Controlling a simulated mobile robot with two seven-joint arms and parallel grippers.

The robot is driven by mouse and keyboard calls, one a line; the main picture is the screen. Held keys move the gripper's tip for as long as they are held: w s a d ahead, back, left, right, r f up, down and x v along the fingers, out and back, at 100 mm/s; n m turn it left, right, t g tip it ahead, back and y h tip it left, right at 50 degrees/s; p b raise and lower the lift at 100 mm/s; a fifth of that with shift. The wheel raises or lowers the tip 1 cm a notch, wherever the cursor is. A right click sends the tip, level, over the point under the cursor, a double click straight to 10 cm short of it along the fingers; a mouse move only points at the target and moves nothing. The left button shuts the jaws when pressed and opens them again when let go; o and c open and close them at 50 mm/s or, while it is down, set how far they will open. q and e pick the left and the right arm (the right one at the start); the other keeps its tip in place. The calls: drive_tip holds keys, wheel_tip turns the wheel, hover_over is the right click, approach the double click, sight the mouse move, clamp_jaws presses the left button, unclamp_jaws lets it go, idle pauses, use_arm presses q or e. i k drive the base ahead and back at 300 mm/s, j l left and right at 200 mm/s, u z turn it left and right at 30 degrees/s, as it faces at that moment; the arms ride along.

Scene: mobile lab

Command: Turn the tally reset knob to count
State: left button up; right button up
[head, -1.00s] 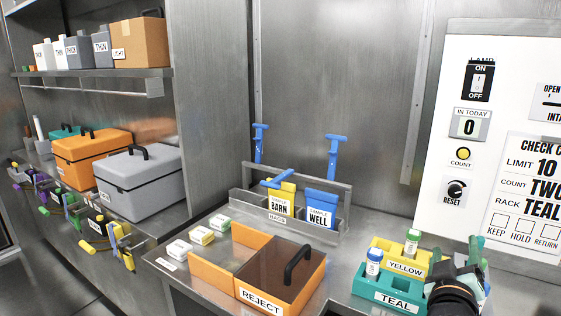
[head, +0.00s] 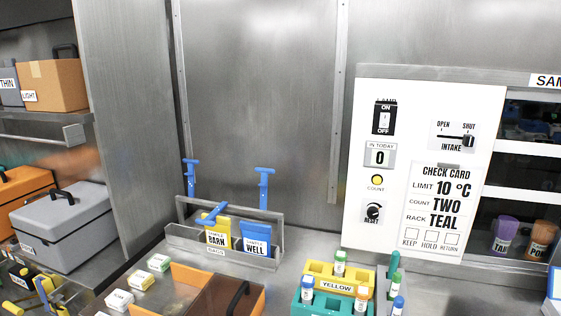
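The tally reset knob (head: 373,211) is a small round black knob low on the left of the white panel (head: 400,110), with RESET printed below it. Its pointer is too small to read surely. Above it are a yellow round button (head: 377,181) labelled COUNT and a tally window (head: 380,157) labelled IN TODAY that reads 0. Neither of my grippers shows in the head view now, and nothing touches the knob.
An ON/OFF switch (head: 385,117), an intake slider (head: 468,141) and a check card (head: 433,205) share the panel. Below stand yellow (head: 340,273) and teal (head: 312,299) tube racks with capped tubes. An orange bin (head: 195,278) and a bag holder (head: 215,262) are left of them.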

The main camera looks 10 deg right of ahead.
sight(373, 212)
drive_tip(key=z, duration=1.6)
drive_tip(key=j+u, duration=0.3)
